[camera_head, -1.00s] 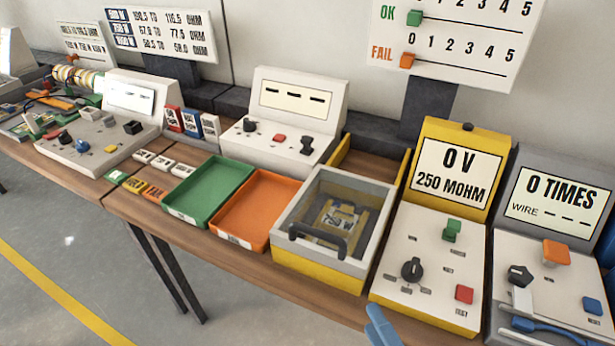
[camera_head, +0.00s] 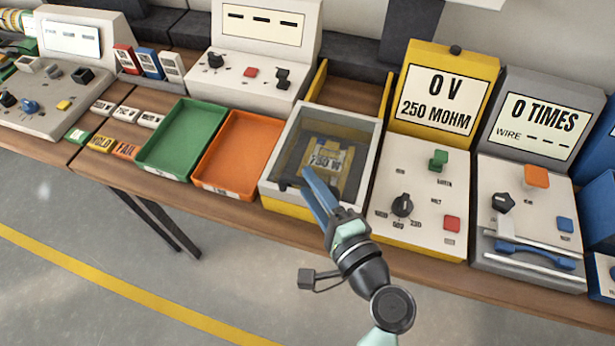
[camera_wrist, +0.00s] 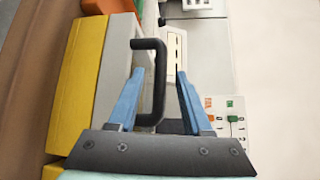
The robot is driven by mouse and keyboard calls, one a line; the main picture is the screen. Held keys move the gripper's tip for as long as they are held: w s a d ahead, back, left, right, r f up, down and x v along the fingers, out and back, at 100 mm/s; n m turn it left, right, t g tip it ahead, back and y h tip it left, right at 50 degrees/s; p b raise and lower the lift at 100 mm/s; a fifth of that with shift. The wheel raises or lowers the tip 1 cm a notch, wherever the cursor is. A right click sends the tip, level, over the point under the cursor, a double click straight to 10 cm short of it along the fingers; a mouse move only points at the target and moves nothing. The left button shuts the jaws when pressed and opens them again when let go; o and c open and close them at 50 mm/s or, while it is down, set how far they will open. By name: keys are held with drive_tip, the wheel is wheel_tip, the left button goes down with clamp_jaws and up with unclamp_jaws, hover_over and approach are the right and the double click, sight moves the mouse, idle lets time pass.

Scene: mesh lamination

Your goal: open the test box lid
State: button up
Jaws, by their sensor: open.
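The test box has a yellow base (camera_head: 289,207) and a pale-framed lid (camera_head: 372,142) with a see-through window, and the lid lies shut. A yellow piece with a printed label (camera_head: 325,160) shows through the window. My gripper (camera_head: 311,185) is at the front edge of the lid, its blue fingers open, and it hides most of the handle in the head view.
An orange tray (camera_head: 196,178) and a green tray (camera_head: 151,166) lie left of the box. A yellow meter (camera_head: 428,170) stands close on its right, with a grey counter unit (camera_head: 535,180) beyond. An open yellow-sided bay (camera_head: 350,92) is behind the box.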

drive_tip(key=shift+x, duration=0.95)
clamp_jaws()
drive_tip(key=shift+f, duration=0.1)
idle(0.6)
